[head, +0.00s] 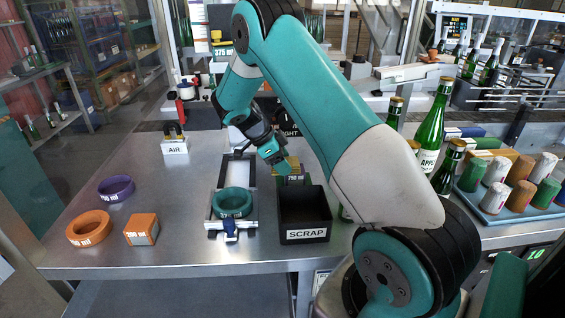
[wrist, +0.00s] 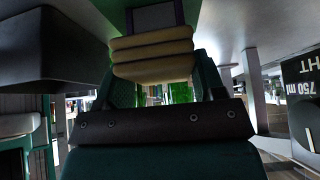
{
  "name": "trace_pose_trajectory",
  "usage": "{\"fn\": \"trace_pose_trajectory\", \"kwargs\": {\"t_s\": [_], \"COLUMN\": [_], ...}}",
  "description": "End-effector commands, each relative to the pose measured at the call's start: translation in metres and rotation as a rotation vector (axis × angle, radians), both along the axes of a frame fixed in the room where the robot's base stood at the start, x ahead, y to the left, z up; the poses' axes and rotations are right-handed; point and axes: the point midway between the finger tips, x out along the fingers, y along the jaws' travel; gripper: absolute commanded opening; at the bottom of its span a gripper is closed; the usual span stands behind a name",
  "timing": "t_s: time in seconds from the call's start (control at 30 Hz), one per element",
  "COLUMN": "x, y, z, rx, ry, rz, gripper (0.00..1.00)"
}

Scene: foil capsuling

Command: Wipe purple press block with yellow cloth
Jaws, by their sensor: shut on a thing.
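My gripper (head: 284,163) is shut on the folded yellow cloth (wrist: 152,56), which fills the space between its fingers in the wrist view. In the head view the cloth (head: 293,162) is a small yellow patch at the fingertips, behind the scrap bin. A purple-grey face (wrist: 158,14), likely the purple press block, shows just beyond the cloth at the top of the wrist view. Most of it is hidden or cut off, and I cannot tell whether the cloth touches it. In the head view a "750 ml" label (head: 294,178) shows just below the cloth.
The black SCRAP bin (head: 303,235) stands in front of the gripper. Left of it is a fixture (head: 214,212) holding a teal ring (head: 233,203). A purple ring (head: 116,188), orange ring (head: 88,228) and orange block (head: 141,229) lie left. Bottles (head: 432,130) stand right.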

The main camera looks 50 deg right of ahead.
Motion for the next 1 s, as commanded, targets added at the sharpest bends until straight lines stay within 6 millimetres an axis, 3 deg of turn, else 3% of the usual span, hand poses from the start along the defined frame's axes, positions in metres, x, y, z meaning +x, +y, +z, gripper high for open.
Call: {"fn": "trace_pose_trajectory", "kwargs": {"t_s": [0.03,0.17,0.7,1.0], "x": [0.0,0.001,-0.001,-0.002], "y": [0.003,0.002,-0.001,-0.002], "z": [-0.002,0.027,0.073,0.083], "rx": [0.001,-0.001,0.0,0.001], "ry": [0.001,-0.006,-0.001,-0.001], "rz": [0.0,0.0,-0.004,-0.007], "gripper": [0.41,0.41,0.41,0.41]}}
